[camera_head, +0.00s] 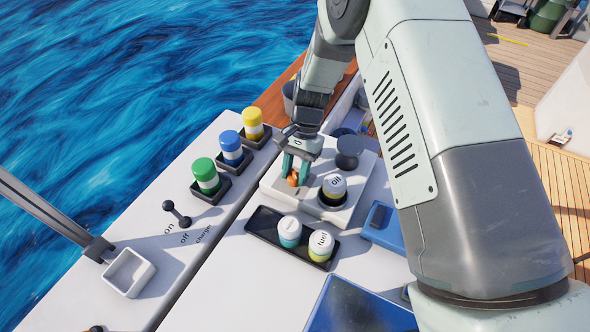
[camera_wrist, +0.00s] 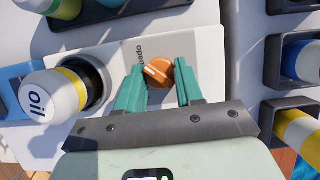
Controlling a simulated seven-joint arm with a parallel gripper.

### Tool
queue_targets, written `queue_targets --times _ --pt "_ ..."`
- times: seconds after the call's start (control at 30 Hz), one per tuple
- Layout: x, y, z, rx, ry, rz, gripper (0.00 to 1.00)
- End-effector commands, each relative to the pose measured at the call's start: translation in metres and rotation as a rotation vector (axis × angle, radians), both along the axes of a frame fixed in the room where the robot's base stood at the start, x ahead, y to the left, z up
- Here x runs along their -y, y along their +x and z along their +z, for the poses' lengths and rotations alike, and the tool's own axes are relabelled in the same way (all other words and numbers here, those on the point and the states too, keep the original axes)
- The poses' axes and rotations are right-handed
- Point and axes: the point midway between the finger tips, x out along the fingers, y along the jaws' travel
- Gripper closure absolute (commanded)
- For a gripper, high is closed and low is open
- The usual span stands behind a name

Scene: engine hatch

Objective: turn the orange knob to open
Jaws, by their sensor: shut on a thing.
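The orange knob (camera_wrist: 158,73) sits on a white raised panel (camera_wrist: 205,45), next to the printed word "open". It has a white line across its face, which lies at a slant in the wrist view. My gripper (camera_wrist: 159,76) has its two teal fingers on either side of the knob, shut on it. In the head view the knob (camera_head: 292,179) shows small and partly hidden between the fingers of my gripper (camera_head: 293,171). The rest of the panel's lettering is too small or covered to read.
A black tray (camera_head: 262,222) holds two canisters in front. Green (camera_head: 205,175), blue (camera_head: 231,147) and yellow (camera_head: 253,122) canisters stand to the left.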

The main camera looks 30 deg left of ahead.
Motion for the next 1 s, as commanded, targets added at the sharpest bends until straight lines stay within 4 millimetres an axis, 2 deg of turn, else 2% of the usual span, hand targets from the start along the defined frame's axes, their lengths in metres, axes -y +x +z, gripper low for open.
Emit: queue_targets --times 0.57,0.6,0.73,0.77,1.0 --pt "0.0000 -0.0002 -0.0001 0.000 0.001 -0.037 0.94" --pt "0.0000 -0.0002 -0.0002 0.000 0.000 -0.037 0.62" --pt "0.0000 -0.0002 -0.0002 0.000 0.000 -0.037 0.42" --pt "0.0001 -0.0002 -0.0002 0.000 0.000 -0.036 0.39" --pt "0.0001 0.0000 0.0000 0.000 0.000 -0.036 0.39"
